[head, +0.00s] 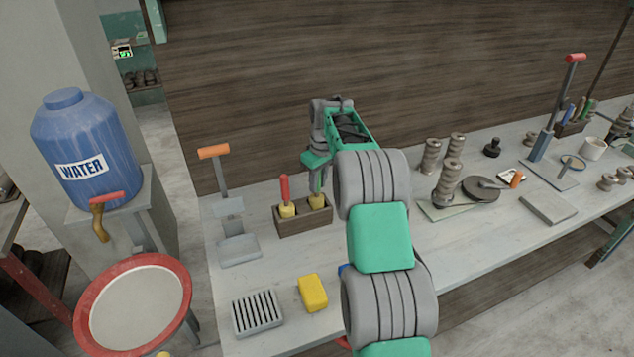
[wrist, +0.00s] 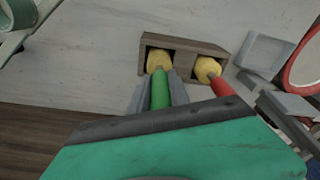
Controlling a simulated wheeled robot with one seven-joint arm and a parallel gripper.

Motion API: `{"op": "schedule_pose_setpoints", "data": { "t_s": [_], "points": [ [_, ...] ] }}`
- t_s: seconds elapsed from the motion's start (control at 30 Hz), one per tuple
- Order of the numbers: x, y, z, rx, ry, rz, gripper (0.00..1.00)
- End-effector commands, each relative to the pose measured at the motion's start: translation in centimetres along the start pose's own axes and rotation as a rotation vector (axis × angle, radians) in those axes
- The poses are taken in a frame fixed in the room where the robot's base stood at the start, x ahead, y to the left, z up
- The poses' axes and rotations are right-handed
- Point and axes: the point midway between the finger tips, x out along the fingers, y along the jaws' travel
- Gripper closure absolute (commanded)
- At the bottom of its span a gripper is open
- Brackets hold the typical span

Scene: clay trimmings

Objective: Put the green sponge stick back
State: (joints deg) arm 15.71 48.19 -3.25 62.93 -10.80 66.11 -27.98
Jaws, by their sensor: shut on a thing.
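The green sponge stick (wrist: 159,92) has a green handle and a yellow sponge end. My gripper (wrist: 161,98) is shut on its green handle in the wrist view. The yellow end sits at the left opening of the wooden holder (wrist: 183,42) in that view. In the head view the holder (head: 306,222) stands on the bench, and the green stick (head: 317,184) is upright at its right opening, mostly hidden by my gripper (head: 318,170). How deep the sponge end sits is hard to tell. A red sponge stick (head: 285,190) stands in the other opening.
A yellow sponge (head: 313,293) and a grey slatted rack (head: 257,312) lie in front of the holder. An orange-handled tool (head: 220,170) stands to its left. Stacked clay pieces (head: 447,182) stand to the right. The bench between them has some free room.

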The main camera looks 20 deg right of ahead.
Motion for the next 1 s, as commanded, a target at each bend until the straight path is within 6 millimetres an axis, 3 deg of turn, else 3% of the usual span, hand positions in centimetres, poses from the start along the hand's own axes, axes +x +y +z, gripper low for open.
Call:
{"op": "schedule_pose_setpoints", "data": {
  "t_s": [0.07, 0.1, 0.37, 0.57, 0.73, 1.0],
  "points": [
    [0.4, 0.0, 0.1, 0.0, 0.0, 0.0, 1.0],
    [0.4, 0.0, 0.1, 0.0, 0.0, 0.0, 0.77],
    [0.3, 0.0, 0.1, 0.001, -0.001, -0.001, 0.56],
    [0.3, 0.0, 0.1, 0.001, 0.0, -0.001, 0.56],
    [-0.9, 0.1, 0.0, 0.001, 0.002, 0.001, 0.56],
    [-7.7, 0.1, 0.0, 0.001, 0.002, 0.003, 0.56]
  ]
}}
